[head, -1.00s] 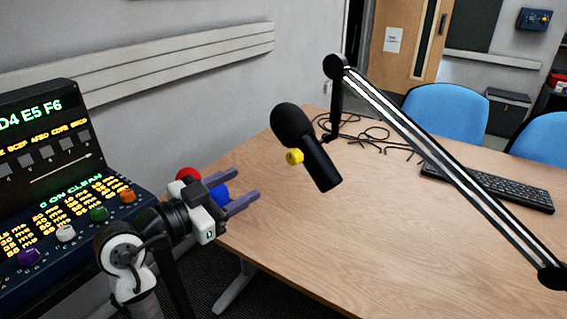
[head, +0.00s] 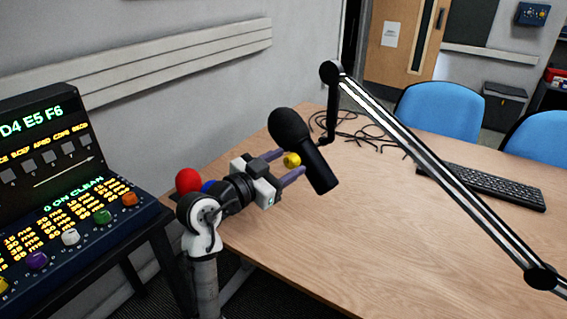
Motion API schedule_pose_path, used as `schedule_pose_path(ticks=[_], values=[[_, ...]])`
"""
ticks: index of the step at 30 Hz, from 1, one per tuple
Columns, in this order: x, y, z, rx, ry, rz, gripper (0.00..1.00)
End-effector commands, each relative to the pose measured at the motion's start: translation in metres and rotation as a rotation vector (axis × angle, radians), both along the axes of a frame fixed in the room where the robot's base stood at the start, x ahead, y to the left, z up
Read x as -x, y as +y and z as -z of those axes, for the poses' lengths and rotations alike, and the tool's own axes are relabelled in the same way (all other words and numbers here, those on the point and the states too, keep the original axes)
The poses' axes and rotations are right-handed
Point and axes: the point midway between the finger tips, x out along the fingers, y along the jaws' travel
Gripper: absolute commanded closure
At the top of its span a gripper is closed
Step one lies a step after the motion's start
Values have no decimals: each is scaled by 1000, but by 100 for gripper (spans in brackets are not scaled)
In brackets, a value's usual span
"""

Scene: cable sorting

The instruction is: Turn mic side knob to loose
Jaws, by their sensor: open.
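A black microphone (head: 310,150) hangs tilted above the desk, its round head at the upper left. A yellow side knob (head: 292,160) sticks out on its left side. My gripper (head: 289,164) is open, with its two purple fingers pointing at the microphone. The fingertips are at the yellow knob, which appears between them. I cannot tell whether either finger touches the knob. My gripper's body is left of the microphone, over the desk's left part.
The jointed boom arm (head: 440,170) crosses the right side above the desk (head: 400,240). Cables (head: 360,128) and a keyboard (head: 480,187) lie on the desk. Red (head: 188,180) and blue (head: 208,186) balls are partly behind my arm. A control panel (head: 62,240) stands at left.

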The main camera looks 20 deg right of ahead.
Motion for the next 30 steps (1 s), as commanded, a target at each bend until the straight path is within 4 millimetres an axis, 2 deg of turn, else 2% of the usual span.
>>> schedule_pose_path(ticks=[3,13,23,30], values=[[0,0,0,0,0,0,49],[0,0,0,0,0,1,92],[0,0,0,20,38,1,93],[0,0,-1,87,163,2,93]])
